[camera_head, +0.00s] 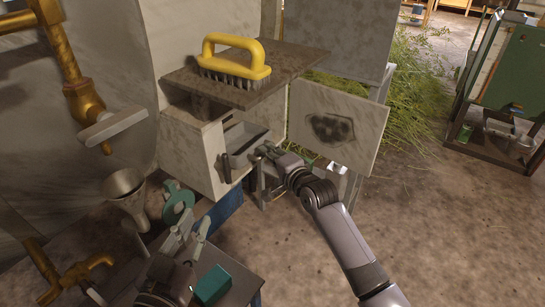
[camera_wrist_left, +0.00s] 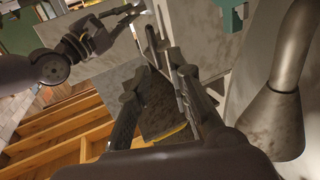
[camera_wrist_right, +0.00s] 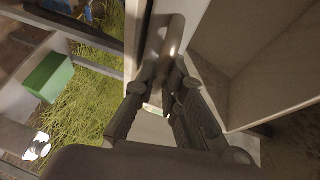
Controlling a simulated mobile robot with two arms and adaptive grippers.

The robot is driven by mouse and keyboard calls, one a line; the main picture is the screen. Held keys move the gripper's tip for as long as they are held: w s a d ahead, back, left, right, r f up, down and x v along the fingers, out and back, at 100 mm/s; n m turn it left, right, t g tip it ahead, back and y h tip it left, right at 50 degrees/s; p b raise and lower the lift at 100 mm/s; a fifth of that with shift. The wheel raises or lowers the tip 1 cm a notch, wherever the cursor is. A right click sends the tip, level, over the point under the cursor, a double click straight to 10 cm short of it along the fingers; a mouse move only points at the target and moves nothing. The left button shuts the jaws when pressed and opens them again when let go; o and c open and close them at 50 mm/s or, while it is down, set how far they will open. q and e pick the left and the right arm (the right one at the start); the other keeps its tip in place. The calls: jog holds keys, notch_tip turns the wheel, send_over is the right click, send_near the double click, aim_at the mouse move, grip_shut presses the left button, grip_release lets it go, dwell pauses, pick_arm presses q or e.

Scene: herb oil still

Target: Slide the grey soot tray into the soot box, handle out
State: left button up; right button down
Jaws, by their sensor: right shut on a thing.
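The grey soot tray (camera_head: 248,136) sits in the front opening of the pale soot box (camera_head: 202,158), its dark front edge showing. How deep it sits is hard to tell. My right gripper (camera_head: 262,153) is at the tray's front; in the right wrist view (camera_wrist_right: 160,88) its fingers are shut on a grey bar (camera_wrist_right: 172,42), which looks like the tray's handle. The fingers hide part of the grip. My left gripper (camera_head: 190,238) is low in front of the box, left of the right arm; in the left wrist view (camera_wrist_left: 158,82) its fingers are apart and empty.
A yellow brush (camera_head: 234,60) lies on the shelf (camera_head: 185,80) above the box. A soot-marked panel (camera_head: 340,122) stands right of the opening. A funnel (camera_head: 124,184) and brass taps (camera_head: 82,98) are at left. A teal block (camera_head: 212,285) is near my left gripper.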

aim_at(257, 152)
jog(key=shift+w+a+b, duration=0.4)
jog(key=shift+a+b, duration=0.1)
jog(key=shift+a, duration=0.1)
pick_arm(q)
notch_tip(257, 152, up, 6)
jog(key=t+h, duration=0.1)
jog(key=t, duration=0.2)
jog(key=shift+s+d+r+t, duration=0.15)
jog(key=shift+s+d+t, duration=0.2)
jog(key=shift+s+t, duration=0.05)
pick_arm(e)
jog(key=shift+w+a+f, duration=0.2)
jog(key=shift+w+a, duration=0.25)
jog(key=shift+a, duration=0.15)
jog(key=shift+w+a+f, duration=0.15)
jog(key=shift+w+a, duration=0.3)
jog(key=shift+a, duration=0.15)
jog(key=c, duration=1.4)
grip_release()
jog(key=shift+c, duration=0.2)
jog(key=o, duration=0.8)
jog(key=shift+s+f, duration=0.15)
jog(key=shift+f, duration=0.15)
pick_arm(q)
jog(key=shift+h, duration=0.3)
pick_arm(e)
jog(key=shift+o, duration=0.2)
